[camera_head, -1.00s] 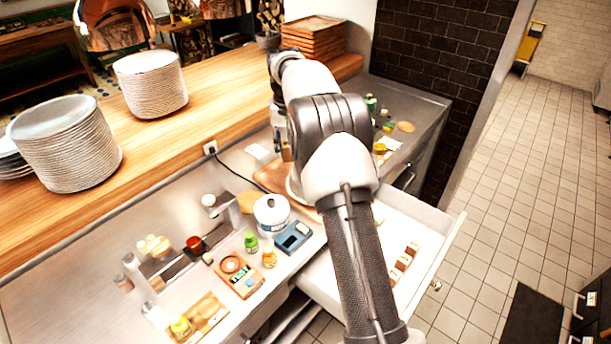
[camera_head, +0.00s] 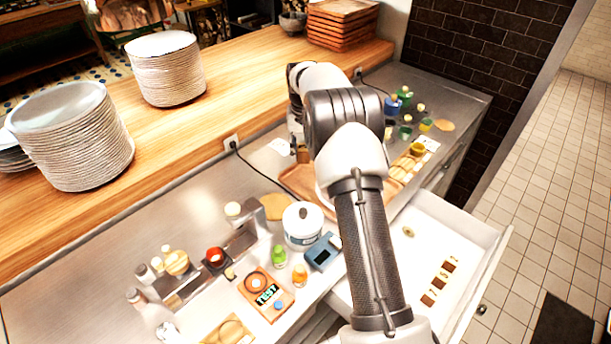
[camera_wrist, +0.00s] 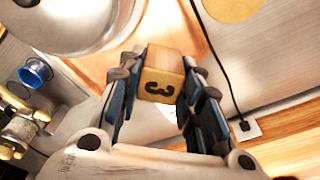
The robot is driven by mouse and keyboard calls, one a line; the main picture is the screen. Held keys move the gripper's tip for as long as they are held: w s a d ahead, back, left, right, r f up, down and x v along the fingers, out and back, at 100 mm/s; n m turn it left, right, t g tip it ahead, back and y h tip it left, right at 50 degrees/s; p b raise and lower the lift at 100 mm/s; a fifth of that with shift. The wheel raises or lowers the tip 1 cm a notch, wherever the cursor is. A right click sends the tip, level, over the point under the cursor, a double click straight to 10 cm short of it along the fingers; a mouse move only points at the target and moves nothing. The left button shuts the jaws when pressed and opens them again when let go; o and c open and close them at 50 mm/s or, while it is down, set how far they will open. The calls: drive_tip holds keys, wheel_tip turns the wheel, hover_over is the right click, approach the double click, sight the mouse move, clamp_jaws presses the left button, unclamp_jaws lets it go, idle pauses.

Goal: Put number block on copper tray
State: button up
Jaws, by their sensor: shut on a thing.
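The number block (camera_wrist: 161,78), a pale wooden cube with a dark 3 on its yellowish face, is between the fingers of my gripper (camera_wrist: 158,92) in the wrist view. In the head view my gripper (camera_head: 302,140) points down over the counter and the block (camera_head: 303,155) shows small at its tips. The copper tray (camera_head: 292,180) lies on the counter below and around it, partly hidden by my arm. The tray's copper surface (camera_wrist: 115,72) also shows behind the block in the wrist view. The block looks held above it; the exact gap cannot be told.
A white lidded pot (camera_head: 303,228) stands left of the tray, with a blue scale (camera_head: 323,253) in front. An open white drawer (camera_head: 425,240) holds several small brown blocks. Small jars (camera_head: 392,106) stand behind on the right. A black cable (camera_head: 250,166) runs near the tray.

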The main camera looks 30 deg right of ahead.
wheel_tip(320, 180, down, 10)
drive_tip(key=shift+r+b, duration=0.2)
drive_tip(key=shift+b, duration=0.75)
drive_tip(key=shift+f, duration=0.2)
drive_tip(key=o, duration=0.8)
drive_tip(key=shift+c, duration=0.2)
